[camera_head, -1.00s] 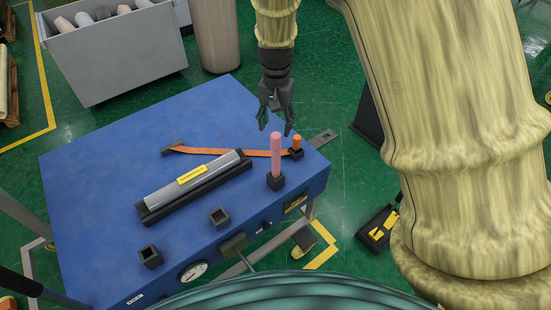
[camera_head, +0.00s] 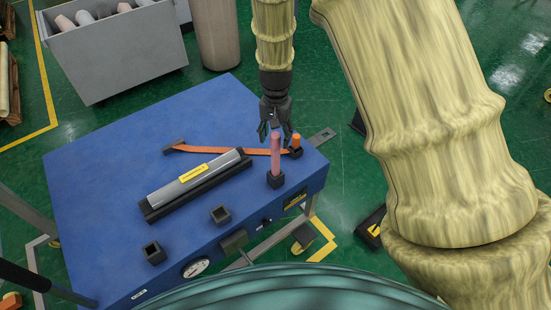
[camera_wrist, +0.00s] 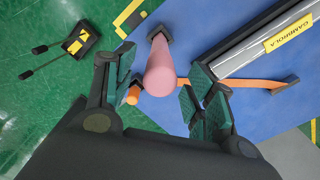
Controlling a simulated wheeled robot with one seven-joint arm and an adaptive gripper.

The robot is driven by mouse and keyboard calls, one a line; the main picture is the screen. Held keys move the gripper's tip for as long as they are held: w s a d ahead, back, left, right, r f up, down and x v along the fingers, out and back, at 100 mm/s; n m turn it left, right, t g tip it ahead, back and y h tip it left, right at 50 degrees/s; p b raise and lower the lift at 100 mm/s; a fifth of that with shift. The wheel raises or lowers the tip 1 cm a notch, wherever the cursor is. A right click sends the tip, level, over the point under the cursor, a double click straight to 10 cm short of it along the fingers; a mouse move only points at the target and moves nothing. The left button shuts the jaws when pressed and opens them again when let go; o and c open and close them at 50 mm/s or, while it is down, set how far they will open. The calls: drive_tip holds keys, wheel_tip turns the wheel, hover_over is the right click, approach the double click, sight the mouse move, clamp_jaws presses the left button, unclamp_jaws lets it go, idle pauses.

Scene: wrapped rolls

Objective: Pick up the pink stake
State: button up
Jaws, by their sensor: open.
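The pink stake (camera_head: 275,155) stands upright in a small black square socket (camera_head: 275,180) near the right front corner of the blue table. In the wrist view the pink stake (camera_wrist: 160,72) shows between the two fingers, its near end toward the camera. My gripper (camera_head: 274,140) is open and empty, with its fingertips around or just behind the stake's top; the exact depth is hard to tell. In the wrist view my gripper (camera_wrist: 158,90) has a finger on each side of the stake, with visible gaps.
An orange peg (camera_head: 296,140) stands close right of the stake, with an orange strap (camera_head: 225,151) running left from it. A grey wrapped roll (camera_head: 185,184) lies in a black cradle. Two empty black sockets (camera_head: 220,215) sit at the front. A grey bin (camera_head: 120,60) stands behind.

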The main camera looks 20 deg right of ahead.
clamp_jaws()
drive_tip(key=shift+r, duration=0.1)
